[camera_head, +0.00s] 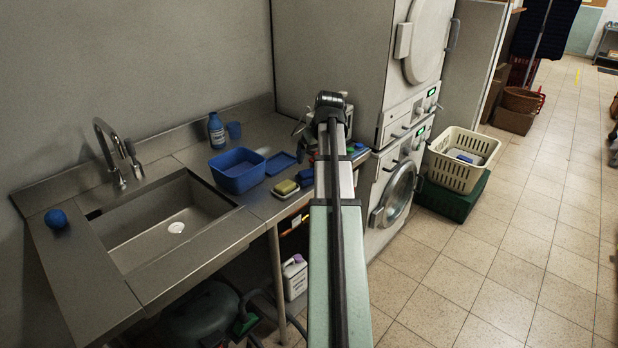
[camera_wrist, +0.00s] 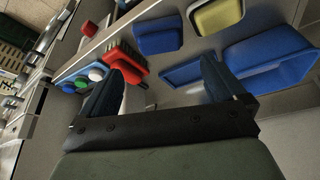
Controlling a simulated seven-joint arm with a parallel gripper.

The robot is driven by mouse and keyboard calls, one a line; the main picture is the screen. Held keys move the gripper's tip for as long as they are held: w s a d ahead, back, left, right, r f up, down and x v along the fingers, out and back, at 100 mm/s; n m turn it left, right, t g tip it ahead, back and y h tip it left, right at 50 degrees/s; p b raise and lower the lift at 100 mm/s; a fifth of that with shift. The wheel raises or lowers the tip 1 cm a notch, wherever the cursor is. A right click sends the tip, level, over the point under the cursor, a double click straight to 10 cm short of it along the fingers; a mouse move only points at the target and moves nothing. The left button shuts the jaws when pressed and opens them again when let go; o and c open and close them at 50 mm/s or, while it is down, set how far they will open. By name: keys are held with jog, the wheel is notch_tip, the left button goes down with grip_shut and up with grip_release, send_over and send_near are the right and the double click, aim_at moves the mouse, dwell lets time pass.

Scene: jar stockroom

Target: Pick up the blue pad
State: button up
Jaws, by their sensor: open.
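The blue pad (camera_wrist: 158,39) lies flat on the steel counter in the wrist view, just beyond my fingertips. In the head view a small part of the blue pad (camera_head: 305,177) shows beside my arm, which covers the rest. My gripper (camera_wrist: 162,66) is open with nothing between its fingers. The pad is apart from both fingers, ahead of the gap between them. The height of the fingers above the counter is hard to tell.
A yellow sponge (camera_wrist: 217,14) on a dish lies beside the pad. A blue tray (camera_wrist: 182,73) and a blue tub (camera_wrist: 270,60) are near the right finger. A red brush (camera_wrist: 124,62) is near the left finger. The sink (camera_head: 165,220) is farther left.

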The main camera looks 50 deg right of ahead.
aim_at(309, 171)
jog(key=shift+x, duration=5.65)
jog(key=shift+w+d, duration=0.1)
jog(key=c, duration=0.8)
jog(key=shift+r, duration=0.2)
